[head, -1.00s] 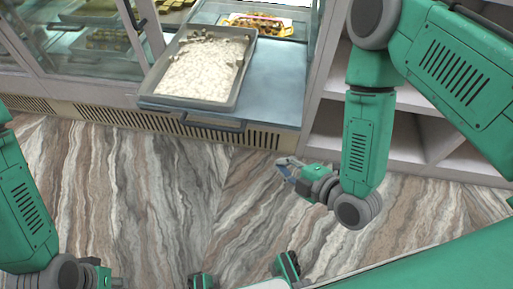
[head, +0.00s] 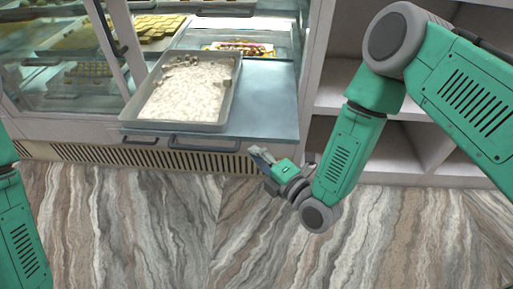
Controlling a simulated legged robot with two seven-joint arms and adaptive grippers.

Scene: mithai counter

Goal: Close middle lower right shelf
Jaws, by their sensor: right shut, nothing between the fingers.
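The lower right shelf (head: 272,100) of the middle glass counter is pulled out toward me, a flat blue-grey board with a dark handle (head: 205,145) at its front edge. A grey tray (head: 128,115) of whitish sweets sits on its left part. My right gripper (head: 258,154) is shut and empty, just in front of and below the shelf's front right edge. I cannot tell whether it touches the edge. My left arm shows at the left edge, but its gripper is out of view.
Another tray of orange-brown sweets (head: 240,48) lies deeper in the counter. Glass doors (head: 50,85) with sweets behind stand to the left. White open shelving (head: 435,145) stands to the right. The marbled floor (head: 150,230) in front is clear.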

